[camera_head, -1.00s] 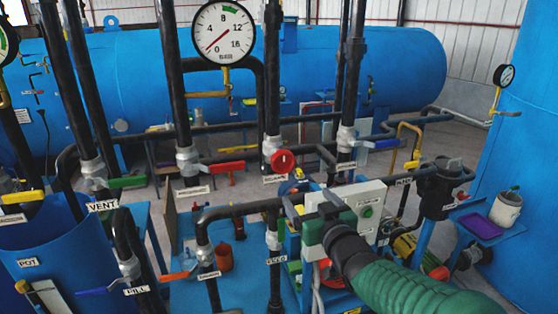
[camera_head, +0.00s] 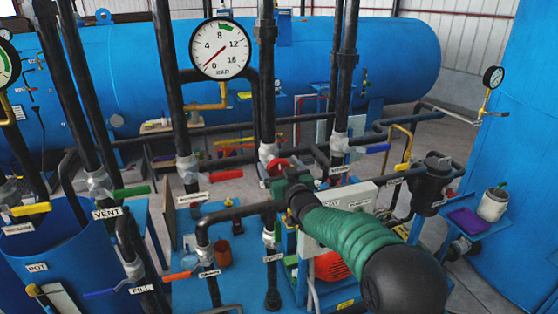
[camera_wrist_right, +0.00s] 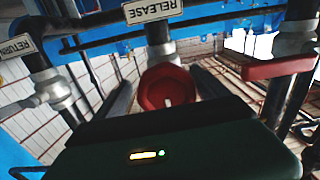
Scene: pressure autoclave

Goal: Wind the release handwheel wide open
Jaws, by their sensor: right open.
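The red release handwheel (camera_head: 279,163) is on a black vertical pipe near the middle of the head view, partly hidden by my right gripper (camera_head: 284,178). In the right wrist view the red handwheel (camera_wrist_right: 167,86) faces me just beyond the dark green gripper body, its lower edge hidden. A RELEASE label (camera_wrist_right: 152,9) is on the pipe above it. My right gripper is open at the wheel; I cannot tell whether its fingers touch the rim. My left gripper is not in view.
A round gauge (camera_head: 220,49) stands left of the wheel, its needle near 0. Black pipes with coloured lever handles crowd around, including a red lever (camera_wrist_right: 280,67) beside the wheel in the wrist view.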

